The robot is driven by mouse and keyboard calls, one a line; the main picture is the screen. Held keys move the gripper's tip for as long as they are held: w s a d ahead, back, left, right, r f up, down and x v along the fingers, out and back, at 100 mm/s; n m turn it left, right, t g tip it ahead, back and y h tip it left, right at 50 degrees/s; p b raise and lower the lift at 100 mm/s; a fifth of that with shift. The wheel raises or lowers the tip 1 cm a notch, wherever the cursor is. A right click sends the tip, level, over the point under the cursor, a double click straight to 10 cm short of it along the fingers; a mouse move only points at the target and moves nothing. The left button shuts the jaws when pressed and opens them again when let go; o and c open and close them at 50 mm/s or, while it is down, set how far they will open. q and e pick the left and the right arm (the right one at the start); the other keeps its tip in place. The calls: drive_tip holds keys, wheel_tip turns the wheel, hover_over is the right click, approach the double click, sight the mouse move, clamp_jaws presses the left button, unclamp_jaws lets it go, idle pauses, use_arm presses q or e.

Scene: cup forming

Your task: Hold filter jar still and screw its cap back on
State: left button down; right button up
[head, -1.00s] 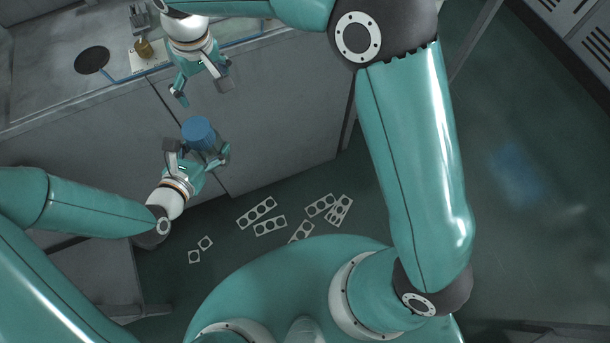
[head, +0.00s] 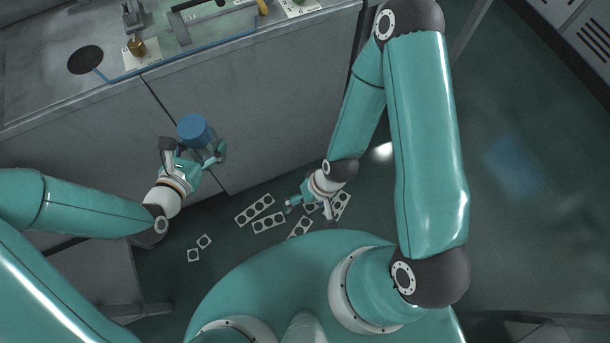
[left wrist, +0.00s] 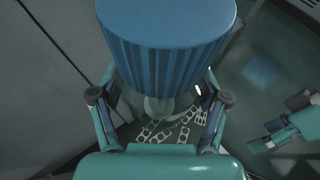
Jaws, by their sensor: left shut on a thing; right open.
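The filter jar (head: 211,148) is a clear vessel held between the fingers of my left gripper (head: 193,151), in front of the grey cabinet. Its blue ribbed cap (head: 194,130) sits on top of the jar. In the left wrist view the cap (left wrist: 168,45) fills the upper middle and hides most of the jar, and the left gripper's fingers (left wrist: 160,107) stand on both sides. I cannot tell how tightly the cap is seated. My right gripper (head: 309,207) is open and empty, low and to the right of the jar; it also shows in the left wrist view (left wrist: 279,132).
A bench top (head: 60,85) with a dark round hole (head: 85,60), a small brass piece (head: 137,47) and a blue-edged board runs along the upper left. Several flat plates with holes (head: 255,210) lie on the floor below. The space between the two grippers is clear.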

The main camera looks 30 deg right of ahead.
use_arm(q)
drive_tip(key=shift+w, duration=0.1)
drive_tip(key=w+a+r+n+t+y, duration=0.1)
drive_tip(key=w+a+n+y, duration=0.3)
drive_tip(key=a, duration=0.3)
drive_tip(key=w+a+n+t+y, duration=0.2)
drive_tip(key=w+a+n+y, duration=0.2)
drive_tip(key=a, duration=0.4)
drive_tip(key=shift+w+a+r+y, duration=0.2)
drive_tip(key=shift+w+r+y, duration=0.1)
drive_tip(key=shift+w+r, duration=0.15)
